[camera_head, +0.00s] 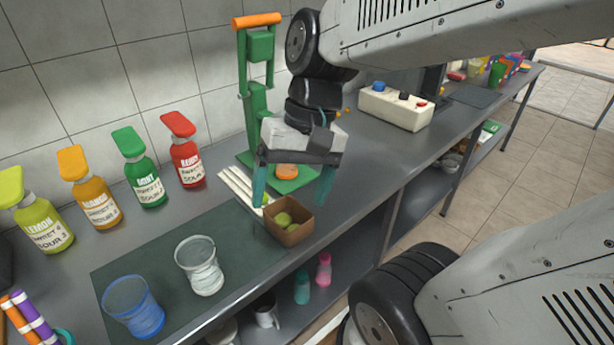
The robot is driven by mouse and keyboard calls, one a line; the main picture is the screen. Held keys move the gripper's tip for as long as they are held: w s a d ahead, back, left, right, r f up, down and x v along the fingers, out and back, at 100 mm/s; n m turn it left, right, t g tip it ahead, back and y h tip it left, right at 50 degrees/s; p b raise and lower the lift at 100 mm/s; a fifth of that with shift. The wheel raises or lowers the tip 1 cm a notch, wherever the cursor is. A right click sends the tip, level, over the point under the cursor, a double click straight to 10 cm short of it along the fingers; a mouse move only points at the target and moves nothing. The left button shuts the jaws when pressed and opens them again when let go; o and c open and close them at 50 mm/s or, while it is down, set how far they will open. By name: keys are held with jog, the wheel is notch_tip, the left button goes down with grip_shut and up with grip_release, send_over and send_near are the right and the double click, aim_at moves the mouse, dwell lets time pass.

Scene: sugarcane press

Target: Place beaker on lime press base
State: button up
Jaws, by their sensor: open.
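A clear glass beaker (200,266) stands upright on the dark green mat, with a blue-tinted beaker (133,306) to its left. The green lime press (258,95) with an orange handle stands near the wall, behind my gripper. Its green base (294,184) is flat on the counter, with an orange round part (287,171) on it, partly hidden by my gripper. My gripper (292,194) is open and empty, its two teal fingers pointing down in front of the press base. It is apart from both beakers.
A cardboard box (289,229) with green limes sits below my gripper, beside white strips (240,187). Several sauce bottles (140,168) line the wall. A cream box with buttons (395,107) stands at the back right.

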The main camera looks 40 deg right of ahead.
jog(key=s+n+h, duration=0.1)
jog(key=s+d+r+n+t+h, duration=0.1)
jog(key=s+d+r+n+h, duration=0.1)
jog(key=shift+s+d+n, duration=0.15)
jog(key=shift+s+n, duration=0.2)
jog(key=shift+n, duration=0.05)
